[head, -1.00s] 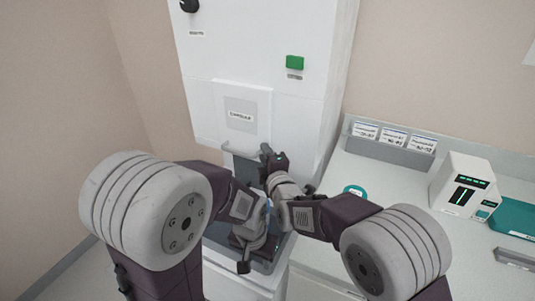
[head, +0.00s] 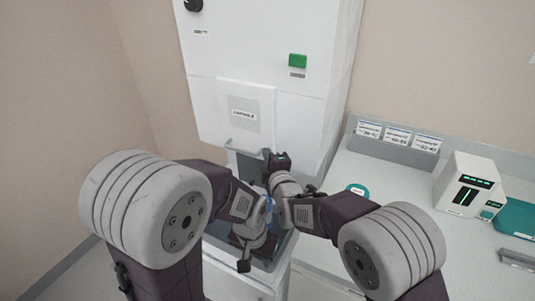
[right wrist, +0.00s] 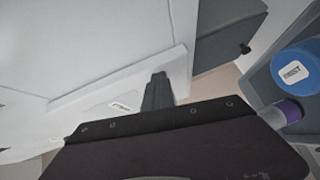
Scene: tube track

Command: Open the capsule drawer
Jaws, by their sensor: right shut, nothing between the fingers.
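The capsule drawer front (head: 245,95) is a pale panel with a grey label plate on the white cabinet. A light bar handle (head: 241,145) runs along its lower edge. I cannot tell if the drawer stands out from the cabinet. My right gripper (head: 273,157) is shut and empty, just below and right of the handle. In the right wrist view its shut fingertips (right wrist: 160,77) overlap the edge of a white panel (right wrist: 120,78); contact is unclear. My left gripper (head: 244,265) is lower, over the dark bay under the cabinet; its jaws are unclear.
A green button (head: 297,61) and a black knob (head: 193,5) are on the cabinet. The counter on the right holds labelled bins (head: 395,150), a white device (head: 467,186) and a teal ring (head: 357,189). A blue-capped container (right wrist: 296,70) is close right in the wrist view.

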